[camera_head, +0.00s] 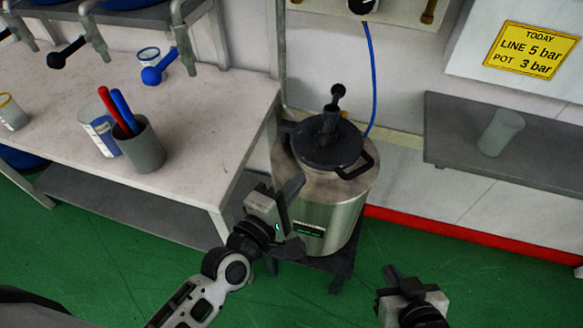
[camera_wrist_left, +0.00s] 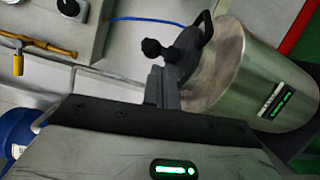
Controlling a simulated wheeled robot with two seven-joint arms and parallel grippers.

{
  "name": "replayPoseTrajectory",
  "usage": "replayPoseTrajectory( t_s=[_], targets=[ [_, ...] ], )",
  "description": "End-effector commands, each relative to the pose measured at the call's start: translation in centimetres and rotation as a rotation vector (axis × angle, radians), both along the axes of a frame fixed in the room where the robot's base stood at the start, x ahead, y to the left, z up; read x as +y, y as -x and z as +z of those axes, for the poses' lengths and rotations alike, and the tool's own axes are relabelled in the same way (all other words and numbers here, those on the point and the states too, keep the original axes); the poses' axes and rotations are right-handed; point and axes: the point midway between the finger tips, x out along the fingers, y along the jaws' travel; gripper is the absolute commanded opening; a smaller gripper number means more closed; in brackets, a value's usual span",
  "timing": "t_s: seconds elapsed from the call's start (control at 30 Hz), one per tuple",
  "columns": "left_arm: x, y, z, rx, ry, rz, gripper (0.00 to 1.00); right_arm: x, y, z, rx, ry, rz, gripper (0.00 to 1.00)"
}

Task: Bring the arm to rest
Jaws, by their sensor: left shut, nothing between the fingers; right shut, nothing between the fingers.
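My left gripper (camera_head: 296,215) is shut and empty, in front of the left side of the steel pot (camera_head: 340,205) in the head view. In the left wrist view its fingers (camera_wrist_left: 161,88) show close together, with the pot (camera_wrist_left: 235,70) behind and to the right. I cannot tell whether they touch the pot. My right gripper (camera_head: 390,275) is shut and empty at the lower right, over the green floor, apart from everything else.
The pot has a black lid (camera_head: 326,147) with handles and a blue hose behind. A bench (camera_head: 190,185) at left holds a grey cup (camera_head: 143,150) with red and blue pens, and other cups. A grey shelf (camera_head: 450,150) at right holds a translucent cup (camera_head: 500,132). Green floor (camera_head: 480,290) is open at lower right.

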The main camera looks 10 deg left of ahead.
Motion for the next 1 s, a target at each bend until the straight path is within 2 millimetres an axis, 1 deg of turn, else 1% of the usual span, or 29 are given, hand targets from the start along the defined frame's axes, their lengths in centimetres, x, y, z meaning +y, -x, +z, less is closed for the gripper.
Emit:
replayPoseTrajectory(
  t_s=[0.53,0.6,0.67,0.77,0.8,0.87,0.9,1.0],
  targets=[
    [0.0,0.1,0.0,-0.001,-0.004,0.001,0.00,0.1,0.0,0.0,0.003,-0.006,-0.008,0.00],
    [0.2,0.4,-0.4,-0.007,-0.057,-0.006,0.00,0.1,0.1,-0.1,0.005,-0.006,-0.007,0.00],
    [0.5,1.0,-1.2,-0.018,-0.176,-0.023,0.00,0.1,0.2,-0.1,0.007,-0.005,-0.006,0.00],
    [1.7,3.1,-3.8,-0.050,-0.530,-0.088,0.00,0.0,0.2,-0.2,0.008,-0.003,-0.005,0.00],
    [2.4,4.1,-5.0,-0.063,-0.700,-0.129,0.00,0.0,0.2,-0.2,0.008,-0.002,-0.004,0.00],
    [3.7,5.6,-6.8,-0.080,-0.950,-0.199,0.00,0.0,0.2,-0.2,0.008,-0.002,-0.004,0.00],
    [4.6,6.6,-7.8,-0.088,-1.104,-0.249,0.00,0.0,0.2,-0.2,0.008,-0.002,-0.004,0.00],
    [6.8,8.7,-9.9,-0.103,-1.416,-0.373,0.00,0.0,0.3,-0.2,0.008,-0.002,-0.003,0.00]
  ],
)
